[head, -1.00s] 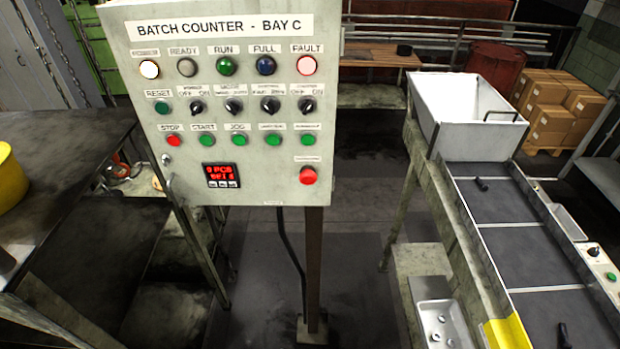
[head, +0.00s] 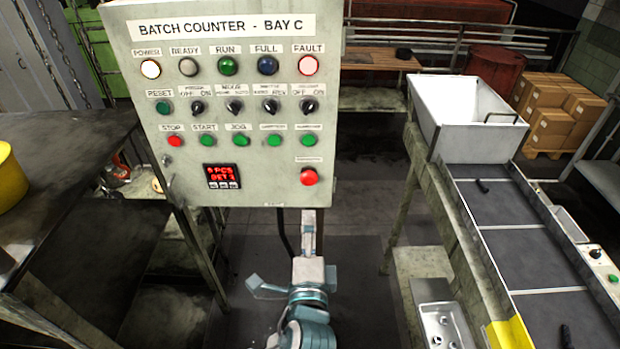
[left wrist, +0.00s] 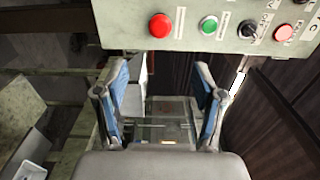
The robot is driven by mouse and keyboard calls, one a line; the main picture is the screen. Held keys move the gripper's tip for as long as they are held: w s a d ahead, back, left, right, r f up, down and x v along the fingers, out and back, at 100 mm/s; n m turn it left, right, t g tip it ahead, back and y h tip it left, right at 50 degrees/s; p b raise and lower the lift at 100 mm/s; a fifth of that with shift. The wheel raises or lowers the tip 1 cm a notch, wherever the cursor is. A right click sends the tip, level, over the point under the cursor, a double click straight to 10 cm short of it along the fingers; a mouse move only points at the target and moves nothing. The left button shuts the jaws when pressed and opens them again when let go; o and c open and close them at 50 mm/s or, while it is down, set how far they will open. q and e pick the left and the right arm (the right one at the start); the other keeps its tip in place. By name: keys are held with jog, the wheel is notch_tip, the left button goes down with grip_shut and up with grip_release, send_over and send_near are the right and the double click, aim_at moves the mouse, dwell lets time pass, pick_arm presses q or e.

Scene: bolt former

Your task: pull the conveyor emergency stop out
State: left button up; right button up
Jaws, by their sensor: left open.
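The grey control panel (head: 240,160) marked "BATCH COUNTER - BAY C" carries a red mushroom button (head: 309,176) at its lower right, under a small label I cannot read. I take it for the emergency stop. The same red button shows in the left wrist view (left wrist: 159,26), at the top centre beyond the fingers. My left gripper (head: 308,220) is just below the panel's lower edge, under the button. In the left wrist view its two blue-and-grey fingers (left wrist: 163,70) are spread, with nothing between them. My right gripper is not in view.
A smaller red STOP button (head: 174,141) and several green buttons and black switches share the panel. A conveyor (head: 520,240) with a white hopper (head: 470,115) stands at the right. A dark table (head: 60,150) with a yellow container (head: 10,180) is at the left.

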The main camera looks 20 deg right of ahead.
aim_at(309, 182)
pick_arm(q)
jog(key=p+x, duration=0.2)
jog(key=x, duration=1.3)
jog(key=shift+w+d, duration=0.15)
jog(key=shift+w, duration=0.25)
jog(key=shift+f, duration=0.1)
